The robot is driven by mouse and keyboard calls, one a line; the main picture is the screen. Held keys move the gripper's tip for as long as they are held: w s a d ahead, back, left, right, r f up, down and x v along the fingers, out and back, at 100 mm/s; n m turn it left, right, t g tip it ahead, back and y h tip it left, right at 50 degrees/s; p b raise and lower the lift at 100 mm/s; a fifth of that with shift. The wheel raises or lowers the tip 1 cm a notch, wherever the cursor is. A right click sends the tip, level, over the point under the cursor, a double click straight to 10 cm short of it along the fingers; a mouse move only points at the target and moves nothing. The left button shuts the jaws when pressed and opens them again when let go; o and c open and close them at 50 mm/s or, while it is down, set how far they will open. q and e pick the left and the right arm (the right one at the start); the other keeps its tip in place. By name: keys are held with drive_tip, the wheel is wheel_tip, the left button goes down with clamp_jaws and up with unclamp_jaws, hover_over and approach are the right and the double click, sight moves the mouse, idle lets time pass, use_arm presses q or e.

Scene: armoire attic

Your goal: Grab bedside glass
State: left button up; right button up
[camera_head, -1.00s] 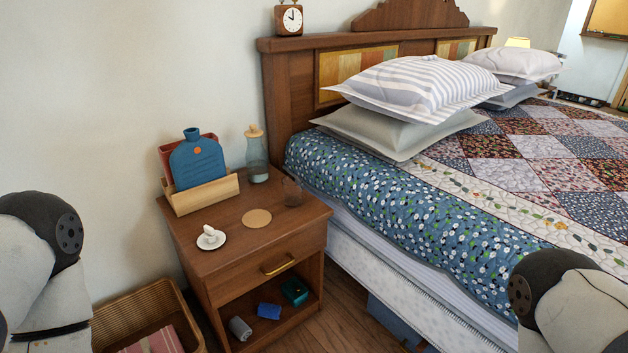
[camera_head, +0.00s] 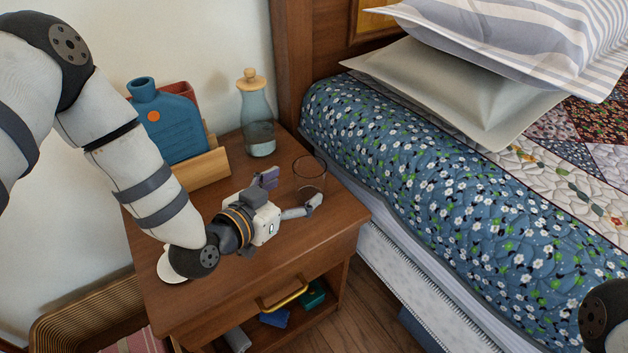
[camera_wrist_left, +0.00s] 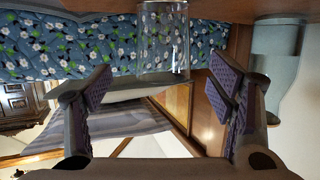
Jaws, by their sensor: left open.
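The bedside glass (camera_head: 310,172) is a clear, empty-looking tumbler standing upright on the nightstand near its bed-side edge. In the left wrist view the glass (camera_wrist_left: 164,45) shows beyond the fingertips, between the two fingers. My left gripper (camera_head: 289,191) is low over the nightstand, open and empty, with its fingers pointing at the glass and spread to either side of it. The left wrist view shows both purple-padded fingers (camera_wrist_left: 160,88) apart. I cannot tell whether a finger touches the glass. My right gripper is out of view.
A corked carafe (camera_head: 258,135) stands behind the glass. A wooden holder (camera_head: 200,172) with a blue bottle-shaped item (camera_head: 172,120) is at the back left. The saucer (camera_head: 172,268) is partly hidden by my arm. The bed (camera_head: 440,200) borders the nightstand (camera_head: 170,310) on the right.

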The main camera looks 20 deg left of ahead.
sight(302, 184)
use_arm(q)
drive_tip(key=x, duration=0.5)
drive_tip(key=b+x, duration=0.1)
drive_tip(key=x, duration=0.1)
drive_tip(key=shift+a+f, duration=0.1)
drive_tip(key=shift+f, duration=0.35)
drive_tip(key=shift+r, duration=0.1)
drive_tip(key=c, duration=1.4)
